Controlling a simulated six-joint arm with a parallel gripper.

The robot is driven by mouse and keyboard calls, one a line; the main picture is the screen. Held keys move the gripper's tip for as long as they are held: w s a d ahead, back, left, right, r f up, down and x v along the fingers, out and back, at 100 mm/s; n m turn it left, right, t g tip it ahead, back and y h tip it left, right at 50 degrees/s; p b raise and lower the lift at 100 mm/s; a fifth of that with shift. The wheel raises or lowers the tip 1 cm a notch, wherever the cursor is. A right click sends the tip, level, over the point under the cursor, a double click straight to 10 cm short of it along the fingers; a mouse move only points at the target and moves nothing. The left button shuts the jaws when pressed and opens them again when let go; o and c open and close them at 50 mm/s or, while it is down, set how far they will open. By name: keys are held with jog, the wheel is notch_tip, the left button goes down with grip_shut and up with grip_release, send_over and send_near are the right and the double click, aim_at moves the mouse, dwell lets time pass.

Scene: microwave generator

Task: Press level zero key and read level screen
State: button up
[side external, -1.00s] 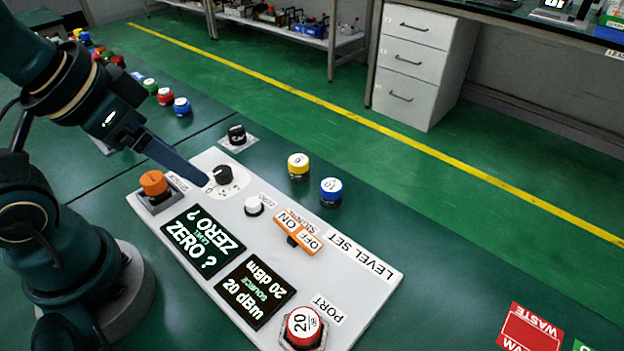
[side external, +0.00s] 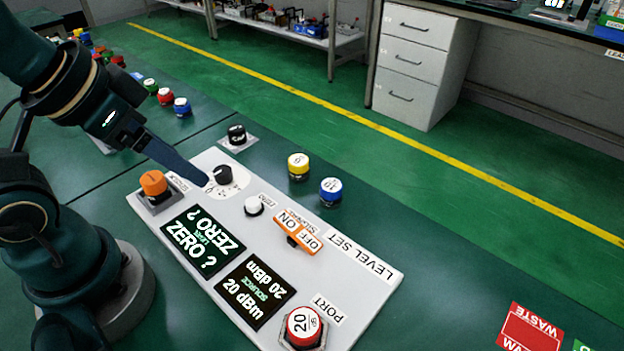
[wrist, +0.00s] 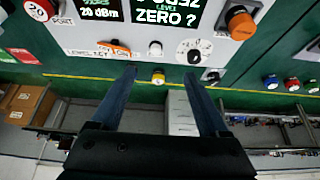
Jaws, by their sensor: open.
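The white zero key (side external: 254,206) stands on the light grey panel (side external: 348,262) and shows in the wrist view (wrist: 155,47). The level screen (side external: 203,240) reads "ZERO ?"; it is partly cut off at the top of the wrist view (wrist: 172,14). My gripper (side external: 204,180) is over the panel beside the black dial (side external: 223,175), apart from the zero key. In the wrist view its two fingers (wrist: 160,73) are spread with nothing held between them. The side view shows the fingers nearly in line.
An orange knob (side external: 154,184) stands left of the dial. An orange ON/OFF switch (side external: 297,232), a source screen reading 20 dBm (side external: 255,291) and a red-capped port (side external: 303,326) are on the panel. Yellow (side external: 298,166) and blue (side external: 331,191) caps stand behind it.

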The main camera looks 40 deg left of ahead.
grip_shut()
dwell(1.5)
